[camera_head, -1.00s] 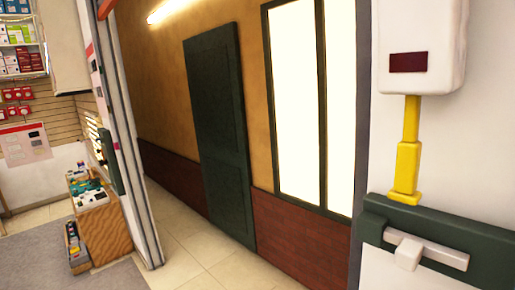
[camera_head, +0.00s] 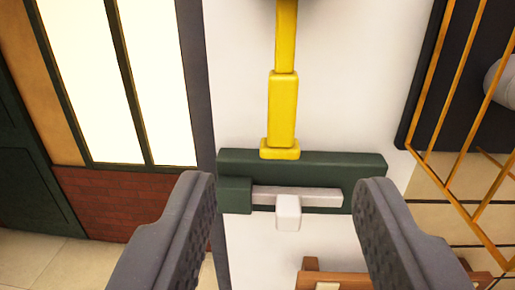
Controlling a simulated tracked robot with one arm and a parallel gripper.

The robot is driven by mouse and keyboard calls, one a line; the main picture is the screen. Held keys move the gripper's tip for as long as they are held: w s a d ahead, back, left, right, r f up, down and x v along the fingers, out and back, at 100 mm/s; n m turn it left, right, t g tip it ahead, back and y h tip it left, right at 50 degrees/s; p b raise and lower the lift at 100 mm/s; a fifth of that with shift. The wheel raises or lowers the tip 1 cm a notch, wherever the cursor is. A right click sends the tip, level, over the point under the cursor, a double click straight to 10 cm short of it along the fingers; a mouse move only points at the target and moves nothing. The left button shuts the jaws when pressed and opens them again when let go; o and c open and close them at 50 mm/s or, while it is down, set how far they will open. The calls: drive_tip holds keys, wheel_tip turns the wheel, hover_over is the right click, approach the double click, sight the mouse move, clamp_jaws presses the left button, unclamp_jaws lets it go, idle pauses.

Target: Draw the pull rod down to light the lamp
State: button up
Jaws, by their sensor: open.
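The yellow pull rod (camera_head: 283,100) hangs upright in the upper middle of the picture, thicker in its lower part and with a wider foot at its bottom end. Its top runs out of the frame, and a dark edge shows there. A lamp cannot be made out for sure. My gripper (camera_head: 284,186) is open and empty. Its two grey fingers reach up from the bottom, one on each side of the rod's line, with their tips lower in the picture than the rod's foot.
A dark green wall fixture (camera_head: 360,168) with a pale sliding bar and knob (camera_head: 288,212) sits just below the rod. An orange grille (camera_head: 462,110) stands at right, and a brown wooden piece (camera_head: 340,280) below. Bright windows (camera_head: 90,80) and a door are at left.

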sight(282, 95)
drive_tip(key=w+p, duration=0.1)
drive_tip(key=w, duration=0.3)
drive_tip(key=w+p, duration=0.1)
drive_tip(key=w, duration=0.4)
drive_tip(key=w+d+p, duration=0.1)
drive_tip(key=w, duration=0.4)
drive_tip(key=shift+p, duration=0.3)
clamp_jaws()
drive_tip(key=shift+f+b, duration=0.85)
drive_tip(key=shift+b, duration=0.2)
drive_tip(key=shift+r, duration=0.85)
drive_tip(key=o, duration=0.6)
unclamp_jaws()
